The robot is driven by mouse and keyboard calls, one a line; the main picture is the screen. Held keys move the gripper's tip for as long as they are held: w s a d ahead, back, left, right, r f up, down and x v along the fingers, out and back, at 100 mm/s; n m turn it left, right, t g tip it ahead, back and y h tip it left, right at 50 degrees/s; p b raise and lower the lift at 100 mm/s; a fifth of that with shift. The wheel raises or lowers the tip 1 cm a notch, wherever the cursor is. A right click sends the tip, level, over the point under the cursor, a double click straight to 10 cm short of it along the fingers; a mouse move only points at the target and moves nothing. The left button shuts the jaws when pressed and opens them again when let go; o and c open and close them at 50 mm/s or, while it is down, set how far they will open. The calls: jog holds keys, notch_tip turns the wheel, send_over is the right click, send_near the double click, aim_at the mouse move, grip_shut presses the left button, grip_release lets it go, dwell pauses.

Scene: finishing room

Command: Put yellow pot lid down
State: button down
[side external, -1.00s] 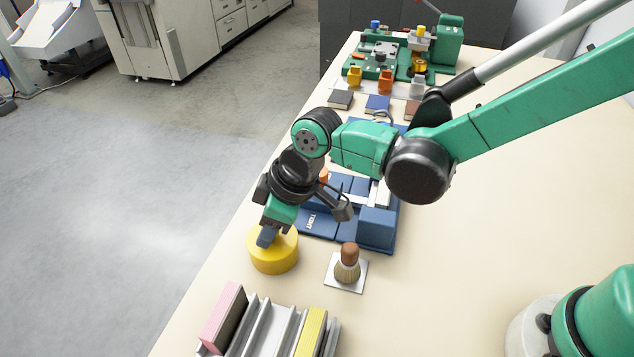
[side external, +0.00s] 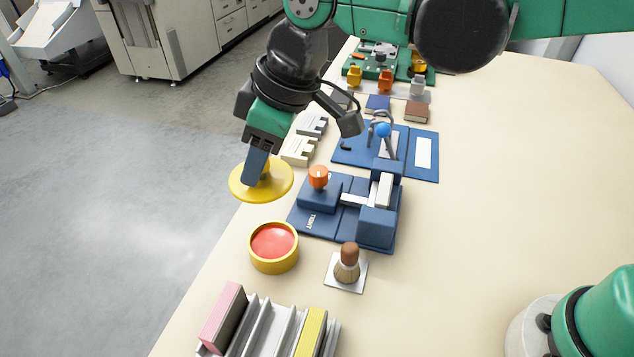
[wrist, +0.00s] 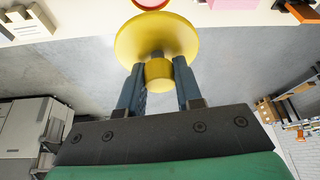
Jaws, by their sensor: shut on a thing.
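My gripper (side external: 262,168) is shut on the knob of the yellow pot lid (side external: 245,188) and holds it in the air. The lid is a yellow disc, seen up and to the left of the open pot (side external: 274,262) in the side view. The yellow pot stands on the table with red contents showing at its top. In the wrist view, the two fingers (wrist: 159,80) grip the lid's yellow knob (wrist: 158,72) from both sides, and the lid's disc (wrist: 135,42) spreads beyond it. The pot shows only partly at the top of the wrist view.
A brush (side external: 347,268) stands on a white square right of the pot. A blue fixture (side external: 330,230) with an orange knob lies behind it. A rack with upright plates (side external: 268,328) is in front. The table's left edge runs close by the pot.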

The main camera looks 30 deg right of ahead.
notch_tip(320, 180, up, 8)
jog(key=shift+f, duration=0.25)
jog(key=shift+d+r, duration=0.15)
jog(key=shift+r, duration=0.1)
jog(key=s+d+f+n+g+h, duration=0.1)
jog(key=s+d+f+n+g, duration=0.15)
jog(key=s+d+n, duration=0.55)
jog(key=s+d+f+n+g, duration=0.1)
jog(key=s+d+n+g, duration=0.4)
jog(key=n, duration=0.5)
jog(key=shift+t, duration=0.55)
jog(key=f, duration=0.6)
jog(key=s+f, duration=0.1)
jog(key=f, duration=0.5)
jog(key=d+f, duration=0.1)
jog(key=f, duration=0.6)
jog(key=shift+s+d, duration=0.1)
jog(key=shift+s, duration=0.1)
jog(key=c, duration=0.6)
grip_release()
